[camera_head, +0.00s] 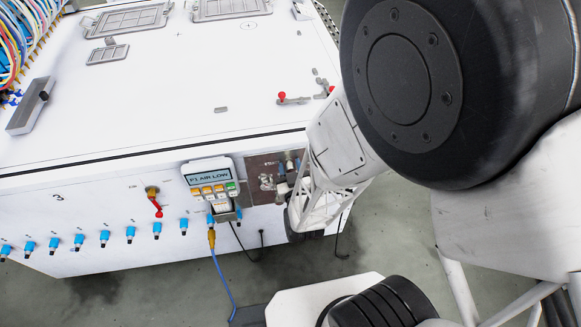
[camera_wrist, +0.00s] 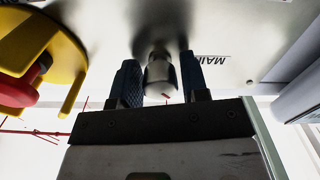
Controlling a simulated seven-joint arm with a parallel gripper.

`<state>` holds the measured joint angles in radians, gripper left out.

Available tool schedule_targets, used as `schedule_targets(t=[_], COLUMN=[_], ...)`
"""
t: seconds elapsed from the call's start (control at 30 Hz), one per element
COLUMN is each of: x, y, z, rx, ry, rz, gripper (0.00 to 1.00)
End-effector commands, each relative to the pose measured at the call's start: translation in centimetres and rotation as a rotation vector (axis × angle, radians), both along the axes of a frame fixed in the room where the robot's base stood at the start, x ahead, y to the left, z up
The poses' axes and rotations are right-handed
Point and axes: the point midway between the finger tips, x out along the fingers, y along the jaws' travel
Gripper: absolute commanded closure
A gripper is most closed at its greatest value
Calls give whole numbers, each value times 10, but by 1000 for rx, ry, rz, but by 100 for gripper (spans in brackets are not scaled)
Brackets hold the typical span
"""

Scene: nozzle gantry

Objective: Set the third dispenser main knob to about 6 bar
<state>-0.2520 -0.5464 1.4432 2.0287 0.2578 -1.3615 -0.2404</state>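In the wrist view, a short metal knob (camera_wrist: 160,75) stands out from a pale panel, beside upside-down lettering that reads "MAIN". My gripper (camera_wrist: 161,82) has one dark finger on each side of this knob. The gaps are very narrow, and I cannot tell whether the fingers touch it. In the head view, my arm reaches the front panel (camera_head: 110,200) right of the display unit (camera_head: 209,178), which reads "P1 AIR LOW". The fingertips and knob are hidden there by my arm. No pressure reading is legible.
In the head view, a red-handled valve (camera_head: 155,203), several blue fittings and a hanging blue cable (camera_head: 222,275) are on the front. A dark fittings plate (camera_head: 265,180) is beside my arm.

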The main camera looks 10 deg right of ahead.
Motion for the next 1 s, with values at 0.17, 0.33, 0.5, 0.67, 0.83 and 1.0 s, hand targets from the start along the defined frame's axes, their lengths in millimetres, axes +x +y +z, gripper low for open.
schedule_targets(t=[0.17, 0.33, 0.5, 0.67, 0.83, 1.0], x=[0, 0, 0, 0, 0, 0], y=[0, 0, 0, 0, 0, 0], z=[0, 0, 0, 0, 0, 0], rx=[0, 2, 22, 73, 168, 301], ry=[0, 0, 0, 0, 1, 1], rz=[0, 0, 0, 0, 0, 0], gripper=[86, 93, 93, 93, 93, 93])
